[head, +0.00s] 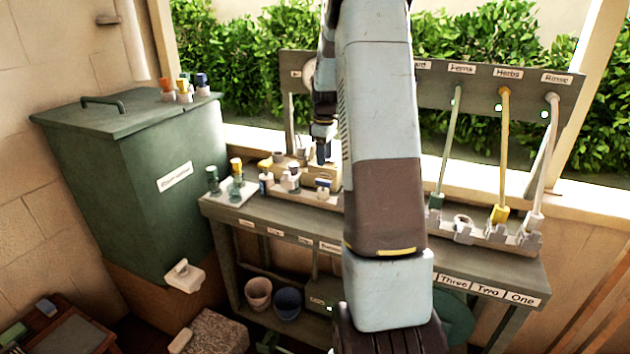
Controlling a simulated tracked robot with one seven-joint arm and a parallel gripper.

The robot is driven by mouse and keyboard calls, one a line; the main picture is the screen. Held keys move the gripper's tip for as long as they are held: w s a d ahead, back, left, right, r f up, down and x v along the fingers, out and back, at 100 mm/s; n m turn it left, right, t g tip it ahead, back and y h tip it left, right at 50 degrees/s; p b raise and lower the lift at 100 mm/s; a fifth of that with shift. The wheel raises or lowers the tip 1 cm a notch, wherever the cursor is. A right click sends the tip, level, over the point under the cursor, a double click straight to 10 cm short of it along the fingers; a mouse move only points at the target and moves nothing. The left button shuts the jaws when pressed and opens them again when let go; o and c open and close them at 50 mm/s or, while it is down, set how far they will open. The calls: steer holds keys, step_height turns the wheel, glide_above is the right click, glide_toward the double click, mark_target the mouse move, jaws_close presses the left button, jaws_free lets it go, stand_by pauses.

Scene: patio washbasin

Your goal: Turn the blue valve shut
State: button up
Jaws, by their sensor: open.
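I cannot make out a blue valve for certain; my arm crosses the middle of the head view and hides part of the bench (265,222) and the back board (500,93). My gripper (323,155) is small in the picture, pointing down above the cluttered back of the bench, just left of my arm's large link. It is open, and I see nothing held in it. A small yellowish block (322,178) is just below it; I cannot tell whether they touch.
A green lidded bin (130,165) stands at the left, with small capped bottles (184,90) on top. Labelled hoses or rods (503,150) hang from the board at the right. A dark blue pot (288,303) and a pale pot (258,293) sit under the bench.

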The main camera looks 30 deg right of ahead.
mark_target(323, 185)
step_height(323, 185, down, 8)
steer(key=shift+f, duration=0.25)
